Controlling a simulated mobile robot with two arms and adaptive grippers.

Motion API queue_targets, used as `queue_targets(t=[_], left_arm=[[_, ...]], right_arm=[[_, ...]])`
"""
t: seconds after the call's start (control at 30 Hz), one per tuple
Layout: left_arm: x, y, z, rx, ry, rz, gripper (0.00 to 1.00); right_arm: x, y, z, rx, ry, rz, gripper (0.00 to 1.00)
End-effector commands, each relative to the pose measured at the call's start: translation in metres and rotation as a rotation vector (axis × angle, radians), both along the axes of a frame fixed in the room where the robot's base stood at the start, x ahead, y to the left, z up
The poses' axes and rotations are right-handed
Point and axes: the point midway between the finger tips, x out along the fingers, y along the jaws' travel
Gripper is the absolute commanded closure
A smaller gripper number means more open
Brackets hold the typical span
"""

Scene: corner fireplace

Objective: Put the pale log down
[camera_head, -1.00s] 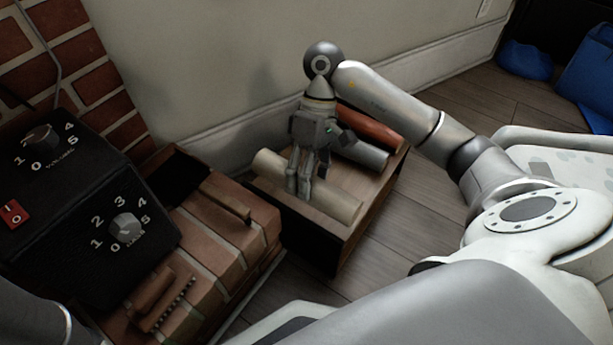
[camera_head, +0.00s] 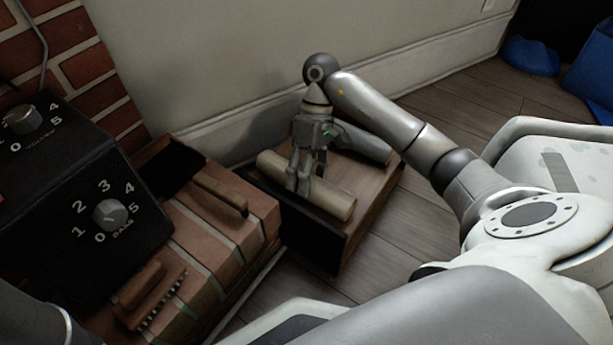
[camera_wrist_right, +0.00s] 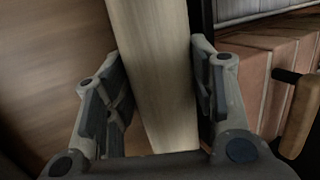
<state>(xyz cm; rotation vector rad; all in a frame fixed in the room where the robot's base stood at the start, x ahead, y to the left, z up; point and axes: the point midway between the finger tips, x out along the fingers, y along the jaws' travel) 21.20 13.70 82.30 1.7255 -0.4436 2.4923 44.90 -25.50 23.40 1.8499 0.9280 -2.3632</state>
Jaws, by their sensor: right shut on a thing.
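The pale log (camera_head: 332,202) lies lengthwise over the near side of an open wooden box (camera_head: 362,215) on the floor. My right gripper (camera_head: 304,187) points down from above and is shut on the log near its middle. In the right wrist view the pale log (camera_wrist_right: 158,75) runs between the two fingers of my right gripper (camera_wrist_right: 163,105). The log is low at the box; I cannot tell whether it touches the box floor. A grey log (camera_head: 362,145) lies behind it, partly hidden by my gripper and arm. My left gripper is not in view.
A brick hearth (camera_head: 222,222) with wooden-handled brushes (camera_head: 150,290) stands close to the box's left. A black control box with knobs (camera_head: 95,205) sits on the left.

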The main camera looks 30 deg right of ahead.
Motion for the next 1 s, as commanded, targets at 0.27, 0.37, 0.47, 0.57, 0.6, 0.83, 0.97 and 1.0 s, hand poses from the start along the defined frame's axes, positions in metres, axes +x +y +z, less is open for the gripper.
queue_targets(t=[0.27, 0.37, 0.47, 0.57, 0.6, 0.83, 0.97, 1.0], left_arm=[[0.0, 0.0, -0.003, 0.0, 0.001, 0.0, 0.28], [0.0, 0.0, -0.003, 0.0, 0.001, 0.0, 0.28], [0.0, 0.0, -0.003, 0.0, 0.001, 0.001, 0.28], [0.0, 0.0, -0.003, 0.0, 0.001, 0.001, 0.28], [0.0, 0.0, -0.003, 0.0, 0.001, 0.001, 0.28], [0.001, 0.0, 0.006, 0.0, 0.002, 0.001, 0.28], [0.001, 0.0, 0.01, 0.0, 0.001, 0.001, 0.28], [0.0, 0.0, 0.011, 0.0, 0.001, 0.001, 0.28]], right_arm=[[0.0, 0.0, -0.002, 0.0, 0.0, 0.0, 0.31], [0.0, 0.0, -0.002, 0.0, 0.0, 0.0, 0.27], [0.0, 0.0, -0.002, 0.0, 0.0, 0.0, 0.27], [0.0, 0.0, -0.002, 0.0, 0.0, 0.0, 0.27], [0.0, 0.0, -0.002, 0.0, 0.0, 0.0, 0.27], [0.006, -0.007, 0.018, -0.004, -0.004, -0.001, 0.27], [0.015, -0.017, 0.043, -0.005, -0.004, -0.002, 0.27], [0.018, -0.02, 0.051, -0.004, -0.005, -0.003, 0.27]])
